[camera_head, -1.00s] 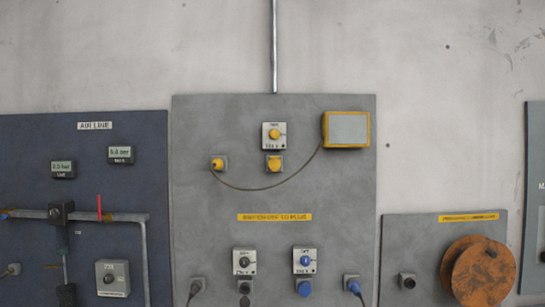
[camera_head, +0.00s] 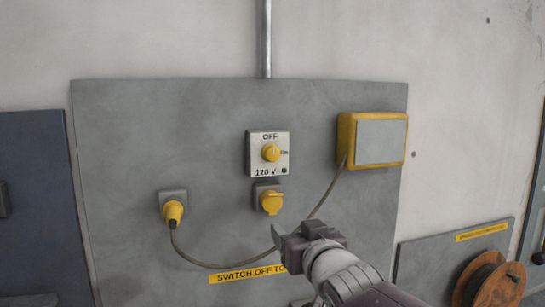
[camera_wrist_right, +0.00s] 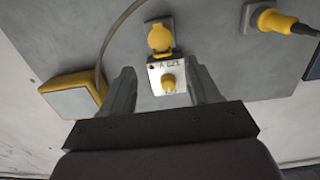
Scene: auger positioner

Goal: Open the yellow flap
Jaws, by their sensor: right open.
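The yellow flap (camera_head: 270,201) covers a grey socket below the 120 V switch (camera_head: 268,153) and looks closed. It also shows in the right wrist view (camera_wrist_right: 160,38), at the top middle, beyond the fingertips. My right gripper (camera_head: 292,238) is just below and slightly right of the flap in the head view, apart from it. In the right wrist view its two fingers (camera_wrist_right: 163,80) are spread with nothing between them; the switch with its yellow knob (camera_wrist_right: 168,83) shows through the gap. My left gripper is not in view.
A yellow plug (camera_head: 173,211) sits in a socket at left. Its cable (camera_head: 215,266) sags behind my right gripper and rises to a yellow-framed box (camera_head: 380,142). A yellow label strip (camera_head: 245,275) is partly hidden by my gripper. A cable reel (camera_head: 488,285) is at lower right.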

